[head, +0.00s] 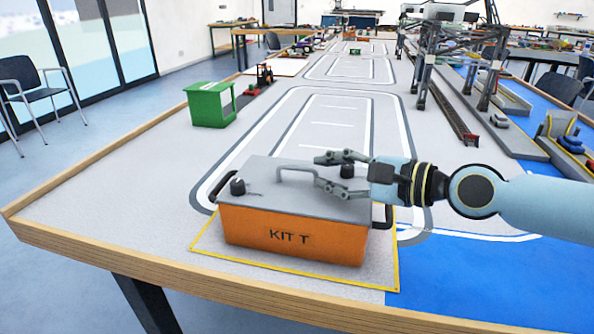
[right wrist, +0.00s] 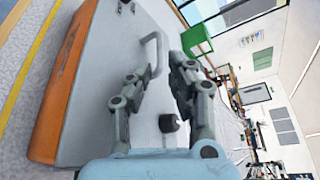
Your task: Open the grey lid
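The orange box (head: 292,236) marked "KIT T" stands on the table near its front edge. Its grey lid (head: 262,173) lies flat on top, closed, with a grey bar handle (head: 297,171) and two black knobs. The lid also shows in the right wrist view (right wrist: 90,90). My right gripper (head: 319,171) reaches in from the right, low over the lid, with its fingers spread and nothing held. In the right wrist view the handle (right wrist: 154,52) stands ahead, between the two fingertips. Whether a finger touches it I cannot tell. My left gripper is out of view.
The box stands in a yellow-outlined area (head: 398,268). A green box (head: 211,104) stands behind at the left. Model gantry cranes (head: 450,50) stand at the back right. The table is clear left of the orange box and on the track area behind it.

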